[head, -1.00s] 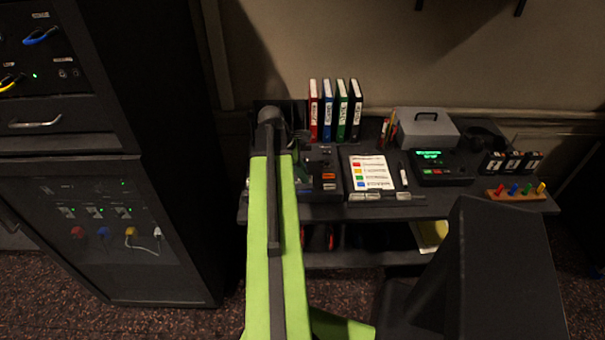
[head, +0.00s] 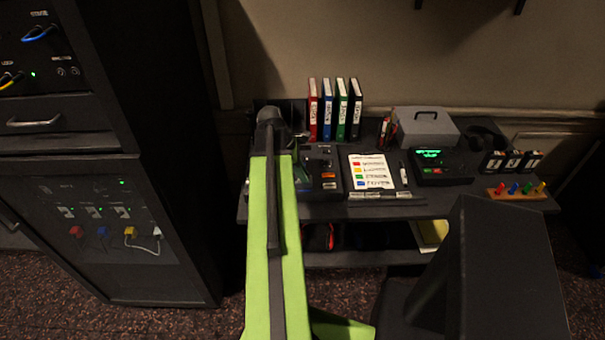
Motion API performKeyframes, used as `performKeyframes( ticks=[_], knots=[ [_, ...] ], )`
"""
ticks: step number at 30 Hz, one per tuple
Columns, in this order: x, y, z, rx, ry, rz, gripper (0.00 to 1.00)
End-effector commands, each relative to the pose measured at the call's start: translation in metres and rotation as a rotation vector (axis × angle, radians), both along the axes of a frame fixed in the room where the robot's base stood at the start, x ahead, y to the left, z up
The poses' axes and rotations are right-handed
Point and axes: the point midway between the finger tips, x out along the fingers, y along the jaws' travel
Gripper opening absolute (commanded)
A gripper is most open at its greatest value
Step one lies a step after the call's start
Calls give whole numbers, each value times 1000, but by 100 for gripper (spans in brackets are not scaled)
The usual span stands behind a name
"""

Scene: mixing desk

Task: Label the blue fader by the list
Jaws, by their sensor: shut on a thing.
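The mixing desk (head: 321,183) is a dark panel with orange and red parts, just right of my green arm. The arm covers its left side, and I cannot make out a blue fader. The list (head: 392,166) is a white sheet right of the panel, with red, yellow, green and blue squares beside writing too small to read. A thin strip (head: 386,197) with small pale pieces, possibly labels, lies along the list's front edge. My arm reaches over the desk's left end; its fingers and anything in them are hidden behind it.
Binders (head: 342,110) stand behind. A grey box (head: 427,128), a device with a green display (head: 440,165) and a wooden peg block (head: 516,192) are to the right. A tall rack (head: 100,170) stands left.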

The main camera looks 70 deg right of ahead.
Motion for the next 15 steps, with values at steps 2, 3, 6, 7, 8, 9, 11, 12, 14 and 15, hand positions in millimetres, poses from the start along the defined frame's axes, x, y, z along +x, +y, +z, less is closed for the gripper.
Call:
performKeyframes(
  ticks=[2, 3, 6, 7, 8, 9, 11, 12, 14, 15],
  knots=[
    [0, 0, 0, 0, 0, 0, 0],
    [0, 0, 0, 0, 0, 0, 0],
    [0, 0, -1, 0, 0, 0, 0],
    [0, 0, -1, 0, 0, 0, 0],
    [0, 0, -2, 0, 0, 1, 0],
    [0, 0, -2, 0, 0, 1, 0],
    [0, 0, -3, 0, 0, 1, 0],
    [0, 0, -3, 0, 0, 1, 0],
    [1, 0, -4, 0, 0, 1, 0],
    [1, 0, -4, 0, 0, 1, 0]
  ],
)
